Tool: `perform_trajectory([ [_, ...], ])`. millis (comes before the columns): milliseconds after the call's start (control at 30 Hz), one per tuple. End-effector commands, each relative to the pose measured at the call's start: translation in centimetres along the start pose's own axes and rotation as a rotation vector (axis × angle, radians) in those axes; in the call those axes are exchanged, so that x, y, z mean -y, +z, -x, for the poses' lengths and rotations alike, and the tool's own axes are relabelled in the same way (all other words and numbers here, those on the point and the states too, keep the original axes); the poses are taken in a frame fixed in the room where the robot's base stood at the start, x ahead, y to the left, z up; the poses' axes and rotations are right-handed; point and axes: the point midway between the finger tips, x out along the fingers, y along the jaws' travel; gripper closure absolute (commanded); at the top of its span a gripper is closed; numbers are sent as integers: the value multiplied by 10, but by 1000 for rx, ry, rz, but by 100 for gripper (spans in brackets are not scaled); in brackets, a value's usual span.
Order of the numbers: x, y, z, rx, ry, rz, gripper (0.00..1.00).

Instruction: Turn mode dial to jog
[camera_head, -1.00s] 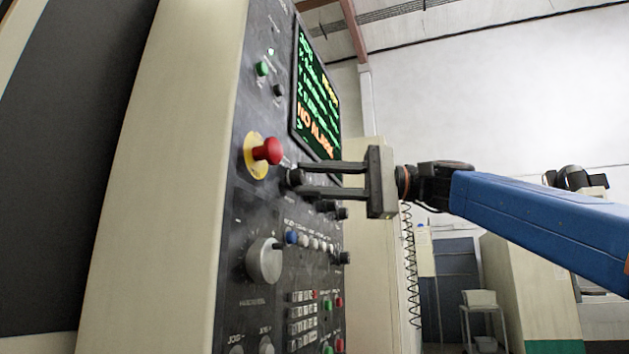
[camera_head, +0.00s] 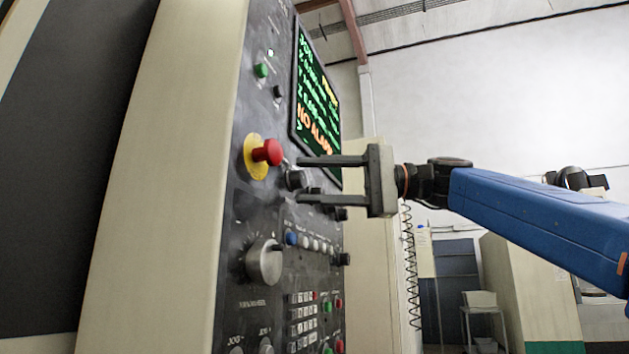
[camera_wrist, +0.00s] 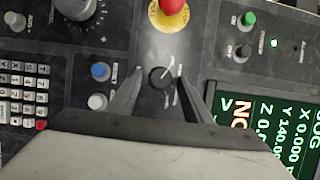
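The mode dial is a small black knob (camera_head: 295,179) on the dark control panel, just below the red emergency stop. In the wrist view the knob (camera_wrist: 160,77) lies between the two fingers, with a pale pointer line toward the upper right and small unreadable labels around it. My gripper (camera_head: 298,180) is open, its fingers above and below the knob and apart from it in the head view. In the wrist view the gripper (camera_wrist: 167,85) shows a clear gap on both sides of the knob. The screen (camera_head: 317,100) shows a top line reading JOG and "NO ALARM".
A red emergency stop (camera_head: 267,152) on a yellow ring juts out just above the knob. A large silver handwheel (camera_head: 264,262), coloured buttons (camera_head: 291,238) and a keypad (camera_head: 301,322) lie below. More black knobs (camera_head: 341,213) sit to the right. Open room lies right of the panel.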

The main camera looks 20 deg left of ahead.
Motion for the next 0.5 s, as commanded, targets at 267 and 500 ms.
perform_trajectory([
  [267, 0, -1, 10, -3, -1, 0, 55],
  [500, 0, -1, 43, -4, -1, 0, 55],
])
